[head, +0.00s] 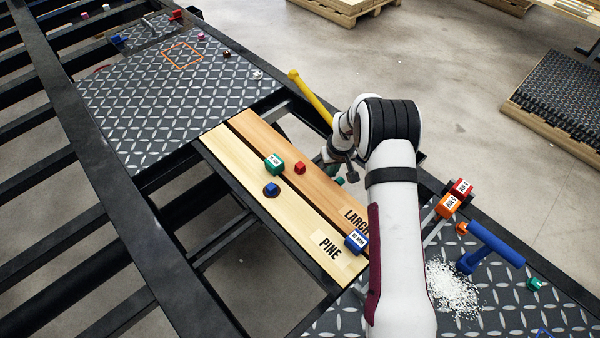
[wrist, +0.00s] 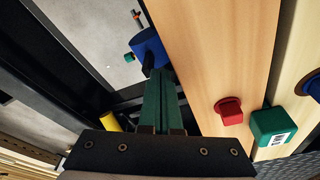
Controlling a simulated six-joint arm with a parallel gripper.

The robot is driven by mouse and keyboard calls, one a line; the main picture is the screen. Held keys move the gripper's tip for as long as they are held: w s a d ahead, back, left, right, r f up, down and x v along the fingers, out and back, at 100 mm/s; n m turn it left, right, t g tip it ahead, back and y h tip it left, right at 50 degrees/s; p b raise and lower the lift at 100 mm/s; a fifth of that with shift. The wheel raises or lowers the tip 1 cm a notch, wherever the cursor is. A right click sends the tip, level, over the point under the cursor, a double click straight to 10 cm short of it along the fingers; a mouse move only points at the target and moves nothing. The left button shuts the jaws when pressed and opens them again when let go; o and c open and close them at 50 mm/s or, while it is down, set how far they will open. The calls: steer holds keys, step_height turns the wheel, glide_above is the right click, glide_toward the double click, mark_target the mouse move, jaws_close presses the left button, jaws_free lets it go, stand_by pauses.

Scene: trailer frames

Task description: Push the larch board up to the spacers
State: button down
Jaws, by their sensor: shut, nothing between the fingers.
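The brown larch board (head: 315,185), marked LARCH, lies beside the paler pine board (head: 240,170), with a dark gap between them. A green labelled spacer (head: 274,164) and a blue labelled spacer (head: 356,242) sit along that gap. A red knob (head: 299,167) is on the larch board. My gripper (head: 335,166) is partly hidden by my arm, at the larch board's outer edge. In the wrist view its green fingers (wrist: 161,80) are shut and empty, close beside the larch board (wrist: 215,50); I cannot tell if they touch. The green spacer (wrist: 273,127) is across the board.
A yellow handle (head: 310,97) rises past the board's far outer side. Patterned metal plates (head: 170,110) lie beyond the board ends. Dark frame bars surround open gaps.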

steer(key=shift+s+a, duration=0.45)
stand_by(0.4)
steer(key=shift+w+d, duration=0.1)
steer(key=w+v, duration=0.1)
steer(key=v, duration=0.5)
steer(key=shift+w+d+r, duration=0.2)
steer(key=shift+w+r, duration=0.25)
steer(key=shift+r, duration=0.1)
stand_by(0.5)
steer(key=s+r+m+g, duration=0.1)
steer(key=s+r+m, duration=0.3)
steer(key=s+r, duration=1.25)
steer(key=s+r+m+g+y, duration=0.1)
steer(key=s+m, duration=0.3)
steer(key=s, duration=1.8)
steer(key=shift+s+a+r+m+g, duration=0.2)
steer(key=shift+s+r+m+g, duration=0.05)
steer(key=shift+r+m+g, duration=0.1)
